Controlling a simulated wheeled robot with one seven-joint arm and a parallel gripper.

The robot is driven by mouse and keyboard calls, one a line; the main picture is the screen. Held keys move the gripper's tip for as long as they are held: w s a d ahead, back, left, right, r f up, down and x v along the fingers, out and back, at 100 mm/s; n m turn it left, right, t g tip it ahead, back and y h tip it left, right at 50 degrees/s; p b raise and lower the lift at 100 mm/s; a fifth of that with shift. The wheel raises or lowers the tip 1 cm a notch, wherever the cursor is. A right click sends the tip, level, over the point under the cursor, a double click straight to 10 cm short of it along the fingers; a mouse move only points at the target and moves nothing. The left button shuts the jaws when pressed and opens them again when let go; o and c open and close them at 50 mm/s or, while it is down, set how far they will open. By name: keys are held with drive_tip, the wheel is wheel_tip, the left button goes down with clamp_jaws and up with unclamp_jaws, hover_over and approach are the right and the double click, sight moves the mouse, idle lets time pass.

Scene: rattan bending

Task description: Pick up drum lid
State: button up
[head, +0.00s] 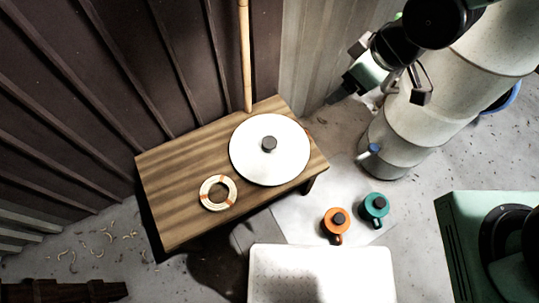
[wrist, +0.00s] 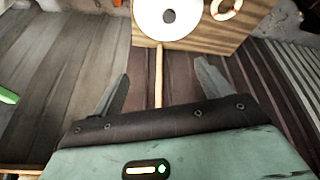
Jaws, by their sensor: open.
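The drum lid (head: 250,160) is a flat white disc with a dark round knob (head: 269,144) at its centre. It lies on the wooden table (head: 170,210), right of the table's middle, knob up. In the wrist view the lid (wrist: 150,18) is at the top, partly cut off, beyond the fingertips. My gripper (wrist: 160,72) is open and empty, with its two grey fingers well apart and not touching the lid. In the head view my arm hangs at the upper right, above and to the right of the table, with the gripper end partly hard to make out.
A rattan ring (head: 230,203) lies on the table left of the lid. A thin pole (head: 245,60) stands behind the table. A cream cylinder (head: 385,155) stands right. Orange (head: 332,228) and teal (head: 370,212) canisters and a white panel (head: 320,275) are in front.

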drive_tip(key=w+f+n+t+y+b, duration=0.1)
drive_tip(key=w+f+n+y+b, duration=0.2)
drive_tip(key=f+b, duration=1.3)
drive_tip(key=t+y+b, duration=0.1)
drive_tip(key=y+b, duration=0.4)
drive_tip(key=b, duration=0.5)
approach(271, 142)
drive_tip(key=a+f+b, duration=0.1)
drive_tip(key=b, duration=0.1)
drive_tip(key=w+a+f+b, duration=0.1)
drive_tip(key=a, duration=0.1)
drive_tip(key=shift+w+m+b, duration=0.15)
drive_tip(key=shift+m+b, duration=0.15)
drive_tip(key=shift+b, duration=0.1)
drive_tip(key=b+x, duration=0.2)
drive_tip(key=x, duration=0.2)
drive_tip(key=shift+a+f+b, duration=0.2)
drive_tip(key=shift+a+b, duration=0.05)
drive_tip(key=shift+b, duration=0.1)
drive_tip(key=shift+w+a, duration=0.25)
drive_tip(key=shift+a, duration=0.05)
drive_tip(key=shift+r, duration=0.1)
clamp_jaws()
